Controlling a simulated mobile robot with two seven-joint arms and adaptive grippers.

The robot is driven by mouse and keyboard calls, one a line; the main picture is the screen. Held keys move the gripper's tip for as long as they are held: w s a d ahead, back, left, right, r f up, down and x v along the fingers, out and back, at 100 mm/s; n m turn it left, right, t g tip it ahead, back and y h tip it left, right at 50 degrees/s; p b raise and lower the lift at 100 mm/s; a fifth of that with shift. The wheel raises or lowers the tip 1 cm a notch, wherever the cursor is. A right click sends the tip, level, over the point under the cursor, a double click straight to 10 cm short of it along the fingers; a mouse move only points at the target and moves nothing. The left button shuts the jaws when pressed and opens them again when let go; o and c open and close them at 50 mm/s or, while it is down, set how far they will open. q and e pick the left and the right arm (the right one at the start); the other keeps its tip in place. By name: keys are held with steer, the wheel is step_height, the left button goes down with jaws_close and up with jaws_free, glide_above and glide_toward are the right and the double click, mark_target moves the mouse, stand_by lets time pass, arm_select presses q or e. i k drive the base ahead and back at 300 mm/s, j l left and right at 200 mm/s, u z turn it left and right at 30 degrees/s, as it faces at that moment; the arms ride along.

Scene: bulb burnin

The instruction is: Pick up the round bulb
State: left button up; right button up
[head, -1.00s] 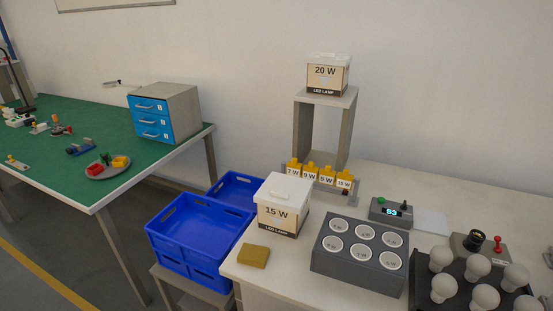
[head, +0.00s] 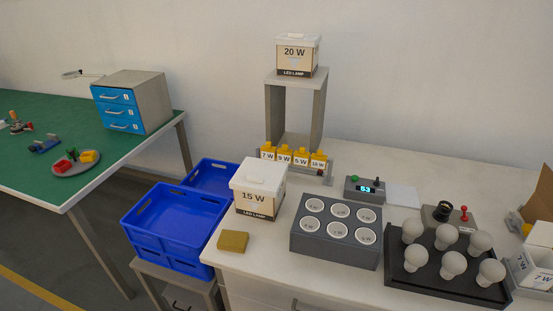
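Several white bulbs with rounded heads stand in a black tray (head: 400,275) at the right of the white workbench. One round bulb (head: 412,230) is at the tray's back left, and another bulb (head: 491,272) is at its front right. They look much alike at this size, so I cannot tell which one the task names. Neither of my grippers shows in the head view.
A grey block with round sockets (head: 330,259) stands left of the tray. A 15 W box (head: 259,190), a sponge-like yellow block (head: 233,241), a display unit (head: 365,189) and a 7 W box (head: 535,265) share the bench. Blue crates (head: 180,215) stand left.

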mark_target(492, 271)
steer(key=z, duration=0.4)
steer(key=k+z, duration=0.15)
steer(key=z, duration=0.6)
steer(key=k+z, duration=0.15)
steer(key=z, duration=0.2)
